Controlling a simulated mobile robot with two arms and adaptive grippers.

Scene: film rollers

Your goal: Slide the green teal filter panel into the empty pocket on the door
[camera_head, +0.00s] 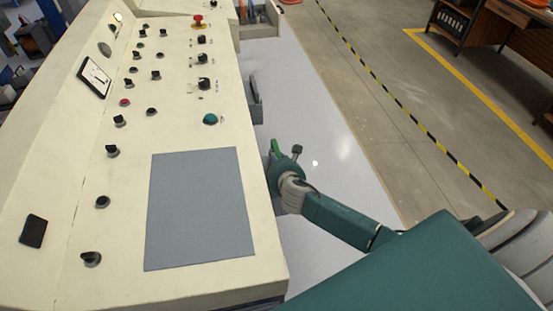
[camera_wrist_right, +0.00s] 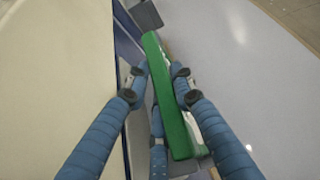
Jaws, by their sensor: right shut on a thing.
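The green filter panel (camera_wrist_right: 174,110) is in the right wrist view, a flat, narrow slab seen nearly edge-on. My right gripper (camera_wrist_right: 158,80) is shut on it, with blue fingers on both sides. In the head view only a small green part of the panel (camera_head: 274,148) shows beside my right gripper (camera_head: 280,162), close to the console's right edge. A grey holder (camera_head: 254,97) sticks out from the console's side farther back. A grey block shows at the top of the wrist view (camera_wrist_right: 146,14); I cannot tell whether it is the pocket. My left gripper is out of view.
The cream console (camera_head: 205,130) with knobs and a grey plate (camera_head: 200,210) fills the left of the head view. A grey tray (camera_head: 258,30) is at its far end. Pale floor (camera_head: 320,130) beside the console is clear. A striped line (camera_head: 400,103) crosses the floor.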

